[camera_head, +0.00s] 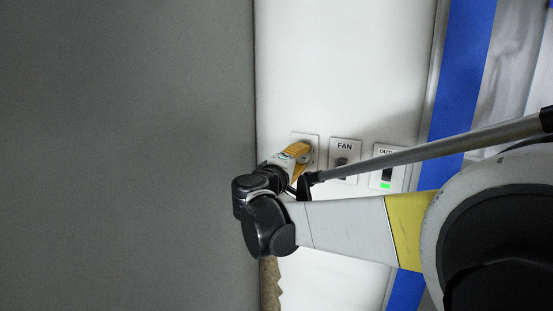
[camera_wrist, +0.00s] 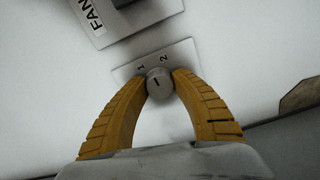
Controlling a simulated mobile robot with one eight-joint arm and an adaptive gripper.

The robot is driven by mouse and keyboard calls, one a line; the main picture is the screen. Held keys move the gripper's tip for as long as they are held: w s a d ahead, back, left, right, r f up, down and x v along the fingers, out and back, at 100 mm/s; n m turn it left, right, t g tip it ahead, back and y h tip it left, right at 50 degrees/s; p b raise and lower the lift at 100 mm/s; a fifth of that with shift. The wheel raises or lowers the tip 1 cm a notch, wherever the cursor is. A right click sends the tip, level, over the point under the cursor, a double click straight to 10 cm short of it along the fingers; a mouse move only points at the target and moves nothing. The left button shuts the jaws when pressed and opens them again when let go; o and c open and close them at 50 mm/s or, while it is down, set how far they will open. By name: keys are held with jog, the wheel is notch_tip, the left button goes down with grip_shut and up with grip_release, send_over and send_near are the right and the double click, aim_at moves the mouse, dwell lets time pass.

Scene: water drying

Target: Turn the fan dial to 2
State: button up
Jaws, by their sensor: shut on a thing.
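The round grey fan dial (camera_wrist: 158,84) sits on a pale plate (camera_wrist: 183,50) marked 1 and 2 in the wrist view. A short dark line shows on the dial's face; I cannot tell which number it points to. My gripper (camera_wrist: 160,83) has its two yellow ribbed fingers shut on the dial, one on each side. In the head view my gripper (camera_head: 302,158) is at the dial's plate (camera_head: 311,139), and the dial is hidden behind the fingers.
A plate labelled FAN (camera_head: 345,146) with a dark switch is right beside the dial's plate. Further right is another labelled plate (camera_head: 386,154) with a green light. A large grey surface (camera_head: 130,150) fills the left. My arm covers the lower right.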

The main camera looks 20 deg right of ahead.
jog(key=m, duration=0.6)
jog(key=shift+m, duration=0.3)
dwell(0.4)
jog(key=o, duration=1.2)
jog(key=v, duration=1.2)
